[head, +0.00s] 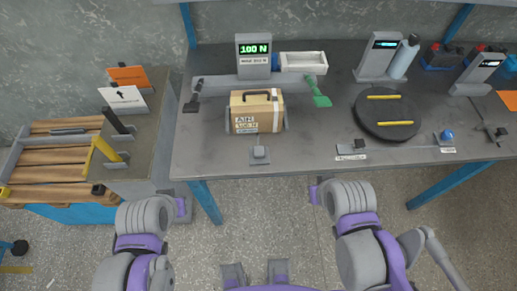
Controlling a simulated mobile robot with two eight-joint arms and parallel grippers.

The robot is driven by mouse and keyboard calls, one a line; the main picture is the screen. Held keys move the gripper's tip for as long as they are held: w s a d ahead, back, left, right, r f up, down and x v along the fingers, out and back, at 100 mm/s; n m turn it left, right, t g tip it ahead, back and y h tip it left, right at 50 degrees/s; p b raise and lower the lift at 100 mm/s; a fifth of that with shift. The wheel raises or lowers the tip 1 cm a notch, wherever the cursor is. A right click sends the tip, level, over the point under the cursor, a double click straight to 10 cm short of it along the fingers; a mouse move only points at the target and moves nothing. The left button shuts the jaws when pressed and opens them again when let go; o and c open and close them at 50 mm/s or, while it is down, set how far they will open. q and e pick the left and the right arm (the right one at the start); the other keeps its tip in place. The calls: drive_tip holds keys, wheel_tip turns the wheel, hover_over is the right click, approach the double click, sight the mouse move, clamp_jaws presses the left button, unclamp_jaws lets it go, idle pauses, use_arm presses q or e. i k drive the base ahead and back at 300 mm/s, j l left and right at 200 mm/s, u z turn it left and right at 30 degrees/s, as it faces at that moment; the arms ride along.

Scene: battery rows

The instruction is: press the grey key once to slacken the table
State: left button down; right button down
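A small grey key (259,154) on a square base sits near the table's front edge, in front of a tan box. The box (257,113) has a dark strap and lettering and stands upright on the table (320,122). Behind it a post display (253,50) reads 100 N in green. A dark key (360,143) sits farther right beside a white label. My two arms rise from the bottom edge, left and right, in front of the table.
A dark turntable (388,113) with yellow strips, a blue knob (447,136) and a green clamp handle (319,94) are on the table. A white tray (303,62) stands behind. A slatted pallet (58,156) is at the left. Floor shows between my arms and the table.

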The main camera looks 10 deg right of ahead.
sight(260, 151)
drive_tip(key=i+j, duration=0.1)
drive_tip(key=j, duration=0.5)
drive_tip(key=i+j, duration=0.1)
drive_tip(key=j, duration=0.5)
drive_tip(key=z, duration=1.8)
